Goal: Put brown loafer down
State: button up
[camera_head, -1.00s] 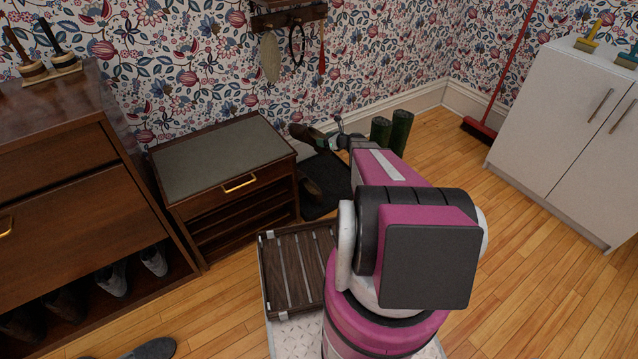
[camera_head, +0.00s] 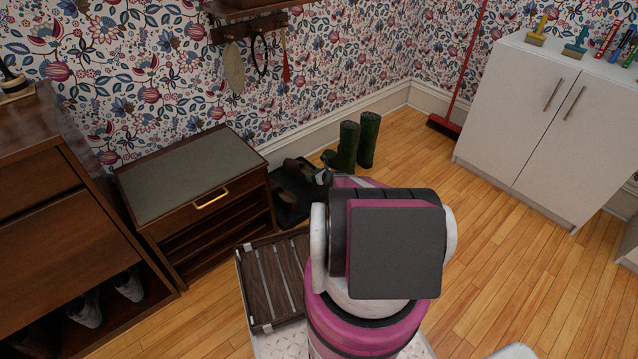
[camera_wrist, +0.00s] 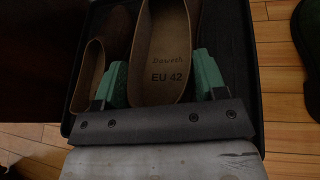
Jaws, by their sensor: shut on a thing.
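My gripper (camera_wrist: 155,85) is shut on a brown loafer, its green fingers on either side of the shoe. In the head view the tray (camera_head: 290,212) sits on the floor beside the bench, and my arm partly hides the gripper and the held loafer (camera_head: 298,167).
A low bench (camera_head: 190,175) with a grey top is to the left. Open floor (camera_head: 460,230) lies to the right, before a white cabinet (camera_head: 540,110).

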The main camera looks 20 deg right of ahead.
jog(key=d+f, duration=0.2)
jog(key=w+d+f, duration=0.1)
jog(key=f, duration=0.2)
jog(key=d+f, duration=0.2)
jog(key=shift+w+d+f, duration=0.15)
jog(key=shift+d+f, duration=0.1)
jog(key=shift+d, duration=0.1)
jog(key=o, duration=1.2)
jog(key=shift+c, duration=0.2)
